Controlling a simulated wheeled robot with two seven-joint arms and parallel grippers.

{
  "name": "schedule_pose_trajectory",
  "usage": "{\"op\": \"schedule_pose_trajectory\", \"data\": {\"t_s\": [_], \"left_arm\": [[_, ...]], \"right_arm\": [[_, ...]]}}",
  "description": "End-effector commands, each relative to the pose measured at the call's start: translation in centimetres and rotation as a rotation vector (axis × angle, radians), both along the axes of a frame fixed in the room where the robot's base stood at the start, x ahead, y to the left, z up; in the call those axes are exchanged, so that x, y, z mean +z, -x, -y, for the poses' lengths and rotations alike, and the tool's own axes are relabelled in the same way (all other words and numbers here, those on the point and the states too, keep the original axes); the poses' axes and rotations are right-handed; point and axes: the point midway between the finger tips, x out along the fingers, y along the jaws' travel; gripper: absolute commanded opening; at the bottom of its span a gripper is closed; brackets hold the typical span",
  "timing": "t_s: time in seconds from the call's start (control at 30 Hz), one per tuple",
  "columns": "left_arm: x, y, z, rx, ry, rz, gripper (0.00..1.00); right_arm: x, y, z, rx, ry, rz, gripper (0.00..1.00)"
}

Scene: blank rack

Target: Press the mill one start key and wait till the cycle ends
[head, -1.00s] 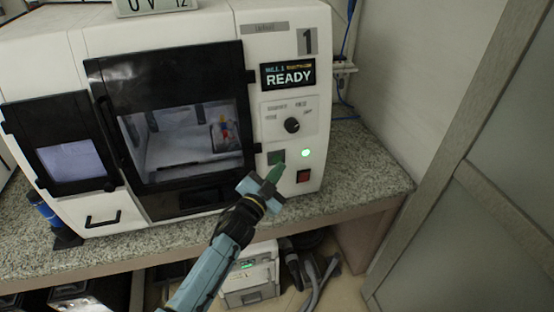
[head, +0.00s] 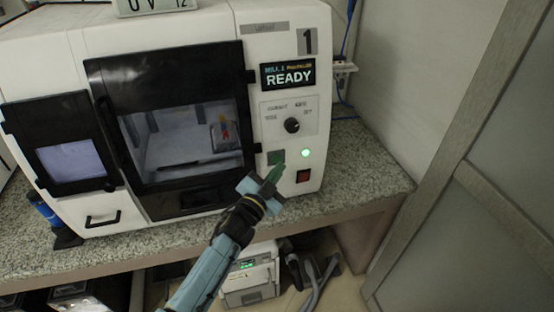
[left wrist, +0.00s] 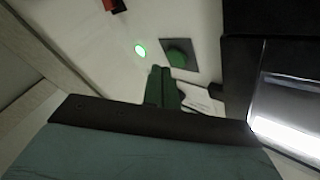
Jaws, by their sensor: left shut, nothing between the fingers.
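Mill one (head: 300,90) is a white machine marked 1, and its screen (head: 288,74) reads READY. The green start key (head: 275,157) sits on the panel below the knob; it also shows in the left wrist view (left wrist: 179,57). A lit green lamp (head: 305,153) is to its right, with a red key (head: 303,176) below the lamp. My left gripper (head: 272,175) is shut and empty, its green fingertips just below the start key. In the left wrist view, the fingertips (left wrist: 160,72) appear beside the key, apart from it. My right gripper is not in view.
The mill's black-framed door (head: 165,180) is shut, with a workpiece visible through the window. The mill stands on a speckled stone counter (head: 365,165). A wood-framed partition (head: 450,140) stands to the right. A white box (head: 250,285) and hoses are under the counter.

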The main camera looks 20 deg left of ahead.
Motion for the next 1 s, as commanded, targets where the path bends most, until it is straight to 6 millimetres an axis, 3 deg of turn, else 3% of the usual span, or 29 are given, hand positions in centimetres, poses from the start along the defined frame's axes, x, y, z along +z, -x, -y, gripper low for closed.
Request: {"op": "schedule_pose_trajectory", "data": {"t_s": [1.0], "left_arm": [[-0.05,-0.82,-0.55,0.0,0.0,0.0,0.0]], "right_arm": [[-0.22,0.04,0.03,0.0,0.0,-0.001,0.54]]}}
